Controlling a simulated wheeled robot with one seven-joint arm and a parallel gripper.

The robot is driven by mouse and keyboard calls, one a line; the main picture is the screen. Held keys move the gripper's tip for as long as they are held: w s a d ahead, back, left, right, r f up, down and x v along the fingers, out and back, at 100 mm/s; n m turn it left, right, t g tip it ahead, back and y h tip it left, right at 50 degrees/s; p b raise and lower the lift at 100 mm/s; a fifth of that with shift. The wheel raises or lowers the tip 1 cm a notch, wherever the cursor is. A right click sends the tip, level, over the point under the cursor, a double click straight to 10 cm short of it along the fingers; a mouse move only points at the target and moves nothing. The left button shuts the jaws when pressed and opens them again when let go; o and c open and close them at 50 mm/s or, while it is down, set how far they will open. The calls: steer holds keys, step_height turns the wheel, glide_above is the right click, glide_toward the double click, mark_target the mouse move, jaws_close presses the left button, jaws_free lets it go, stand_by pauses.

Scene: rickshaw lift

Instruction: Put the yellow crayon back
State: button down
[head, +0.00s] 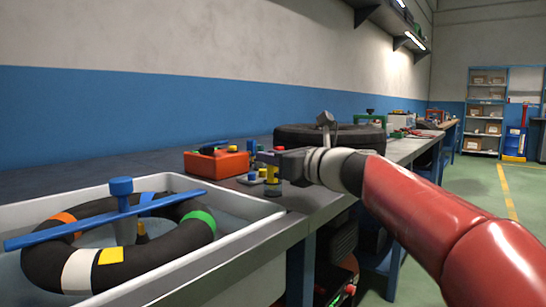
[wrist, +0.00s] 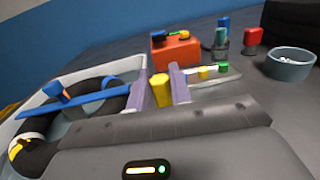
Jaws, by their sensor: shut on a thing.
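The yellow crayon (wrist: 161,91) is upright between the two pale purple fingers of my gripper (wrist: 161,88) in the wrist view. My gripper is shut on it. In the head view my gripper (head: 273,176) is over the bench near the white tub's right corner, with yellow showing at its tip; the crayon's lower end is hard to make out there. A pale flat holder (wrist: 215,78) with small yellow and green pieces lies just beyond and to the right of the fingers in the wrist view. Whether it has a free slot is too small to tell.
A white tub (head: 246,238) with a black tube (head: 60,262) and a blue bar (head: 98,222) stands at the left. An orange box (head: 215,164) is behind my gripper. A grey bowl (wrist: 290,66) is at the right. A black tyre (head: 330,138) lies farther along the bench.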

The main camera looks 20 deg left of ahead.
steer(key=c, duration=1.3)
jaws_free()
steer(key=shift+o, duration=0.2)
steer(key=shift+r+p, duration=0.45)
steer(key=shift+r, duration=0.2)
steer(key=v, duration=1.2)
steer(key=shift+b, duration=0.4)
steer(key=shift+f, duration=0.1)
